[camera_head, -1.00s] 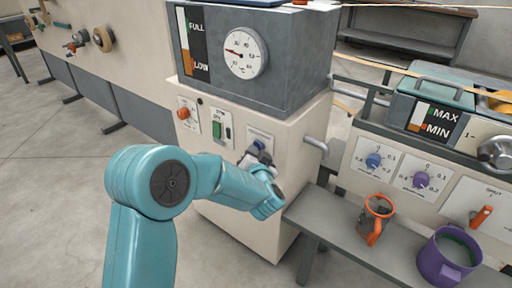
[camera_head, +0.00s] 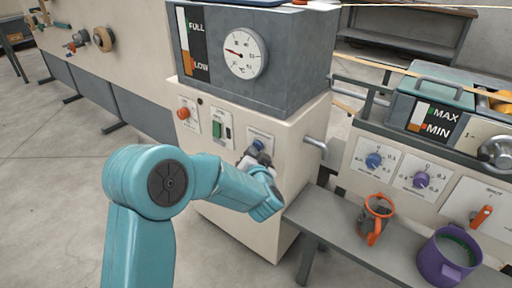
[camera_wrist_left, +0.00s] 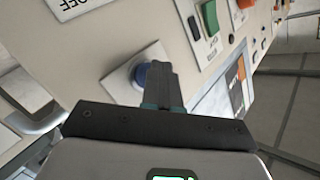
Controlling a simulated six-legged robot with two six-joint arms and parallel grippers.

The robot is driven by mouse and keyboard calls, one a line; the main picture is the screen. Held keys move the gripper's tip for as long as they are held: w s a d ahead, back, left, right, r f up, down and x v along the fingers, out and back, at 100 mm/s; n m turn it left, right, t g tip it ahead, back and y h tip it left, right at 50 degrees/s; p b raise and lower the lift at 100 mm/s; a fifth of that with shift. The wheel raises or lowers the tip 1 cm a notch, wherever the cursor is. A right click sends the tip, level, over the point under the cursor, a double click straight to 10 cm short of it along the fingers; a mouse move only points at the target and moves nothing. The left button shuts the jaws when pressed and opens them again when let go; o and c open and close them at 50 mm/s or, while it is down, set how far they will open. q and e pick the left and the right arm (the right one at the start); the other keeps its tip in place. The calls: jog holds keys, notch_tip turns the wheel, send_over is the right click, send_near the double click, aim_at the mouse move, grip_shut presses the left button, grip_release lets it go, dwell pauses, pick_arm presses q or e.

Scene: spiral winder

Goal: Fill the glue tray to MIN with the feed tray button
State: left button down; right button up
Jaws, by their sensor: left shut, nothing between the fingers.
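The feed tray button is a blue round button (camera_wrist_left: 139,76) on a pale plate on the cream cabinet's front. My left gripper (camera_wrist_left: 162,72) is shut and empty, its fingertips at the button and covering part of it; whether they press it I cannot tell. In the head view my left gripper (camera_head: 257,155) hides the button under its plate's label. The glue tray (camera_head: 425,108) stands at the right with a level gauge (camera_head: 433,121) marked MAX and MIN. The gauge shows a small orange part beside the MIN mark. My right gripper is not in view.
A grey tank (camera_head: 262,80) with a FULL/LOW gauge and a dial sits on the cabinet (camera_head: 245,222).

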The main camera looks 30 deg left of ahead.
pick_arm(q)
jog(key=shift+s, duration=0.6)
jog(key=s, duration=0.5)
jog(key=shift+a, duration=0.25)
dwell(0.8)
